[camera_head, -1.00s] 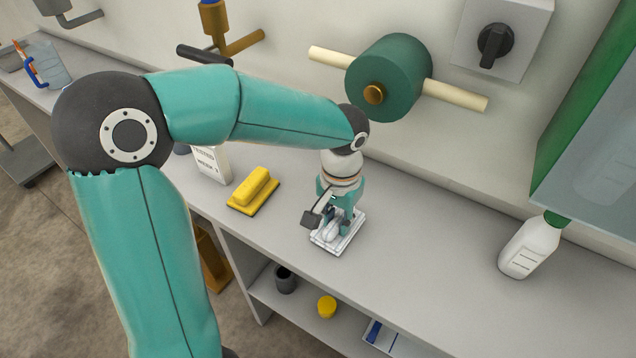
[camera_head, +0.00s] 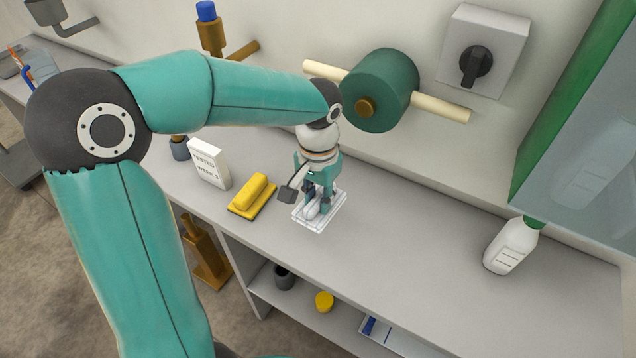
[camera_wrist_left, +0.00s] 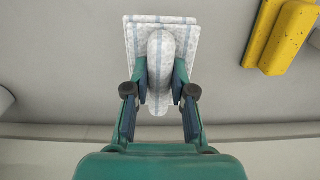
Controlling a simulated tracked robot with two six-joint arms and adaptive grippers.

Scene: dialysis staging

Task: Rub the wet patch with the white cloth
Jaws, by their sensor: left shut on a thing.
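The white cloth (camera_head: 327,218) has faint bluish stripes and lies as a flat folded pad with a raised lump in its middle, on the grey counter. My left gripper (camera_head: 314,201) is shut on that lump from above. In the left wrist view the cloth (camera_wrist_left: 143,32) sits between the two fingers of my left gripper (camera_wrist_left: 160,82), its flat part reaching out beyond them. I cannot make out a wet patch in either view; the cloth and gripper hide part of the counter. My right gripper is not in view.
A yellow brush or scrubber (camera_head: 251,195) lies just left of the cloth, and a white sign box (camera_head: 208,165) stands beyond it. A white bottle (camera_head: 511,247) stands at the right. A green roll (camera_head: 381,92) hangs on the wall behind. The counter (camera_head: 420,240) between cloth and bottle is clear.

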